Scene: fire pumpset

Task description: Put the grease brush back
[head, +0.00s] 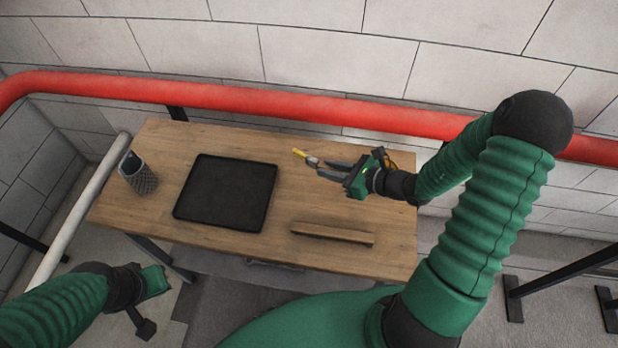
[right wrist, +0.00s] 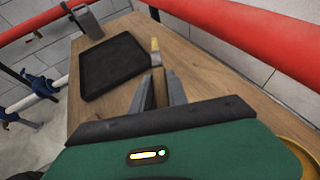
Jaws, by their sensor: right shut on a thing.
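The grease brush (head: 301,154), with a yellow end and a greyish part, is held at the fingertips of my right gripper (head: 320,168). It points left, over the back part of the wooden table. In the right wrist view the brush (right wrist: 155,47) sticks out beyond the nearly closed fingers (right wrist: 158,85). My fingers hide part of it.
A black tray (head: 187,212) lies flat on the wooden table (head: 285,190), between cup and right gripper. A wooden bar (head: 332,233) lies near the front edge. A red pipe (head: 260,97) runs behind the table, and a white pipe (head: 75,225) passes its left end.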

